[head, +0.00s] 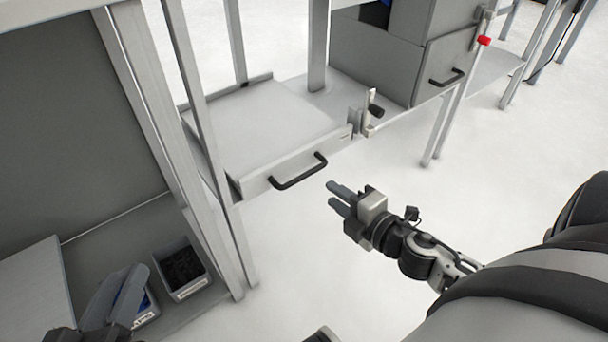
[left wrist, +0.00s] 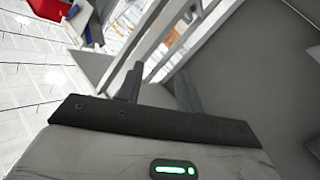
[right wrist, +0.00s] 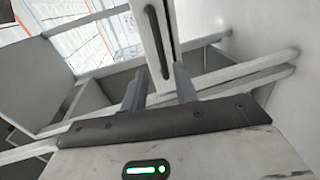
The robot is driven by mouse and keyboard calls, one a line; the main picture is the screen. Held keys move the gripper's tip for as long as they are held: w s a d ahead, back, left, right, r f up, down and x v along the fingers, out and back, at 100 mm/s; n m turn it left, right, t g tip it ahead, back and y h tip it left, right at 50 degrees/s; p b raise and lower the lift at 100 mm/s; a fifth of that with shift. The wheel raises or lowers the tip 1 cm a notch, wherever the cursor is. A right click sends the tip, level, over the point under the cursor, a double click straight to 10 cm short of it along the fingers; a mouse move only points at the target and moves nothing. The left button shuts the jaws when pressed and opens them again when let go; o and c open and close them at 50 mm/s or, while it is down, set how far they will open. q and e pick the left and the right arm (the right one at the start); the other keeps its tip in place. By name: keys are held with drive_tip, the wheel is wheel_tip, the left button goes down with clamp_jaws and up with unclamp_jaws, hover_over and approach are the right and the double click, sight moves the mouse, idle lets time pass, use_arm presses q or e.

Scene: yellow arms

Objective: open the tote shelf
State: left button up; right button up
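The tote shelf (head: 275,135) is a flat grey pull-out tray in the middle of the head view. Its front panel carries a black bar handle (head: 298,174). My right gripper (head: 334,198) is just right of and in front of the handle, its two fingers open and empty. In the right wrist view the handle (right wrist: 153,35) stands upright beyond the gap between the fingertips, apart from them. My left gripper (head: 122,290) is low at the left of the head view. Its fingers (left wrist: 158,80) are spread and hold nothing.
A metal lever latch (head: 370,112) stands at the shelf's right. A grey cabinet with another handle (head: 447,78) and a red-knobbed latch (head: 484,41) is further right. A small grey bin (head: 187,283) with dark contents sits near my left gripper. Upright posts (head: 205,120) stand left of the shelf.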

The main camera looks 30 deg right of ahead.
sight(307, 176)
drive_tip(key=b+x, duration=0.1)
drive_tip(key=x, duration=1)
drive_tip(key=shift+d, duration=0.1)
clamp_jaws()
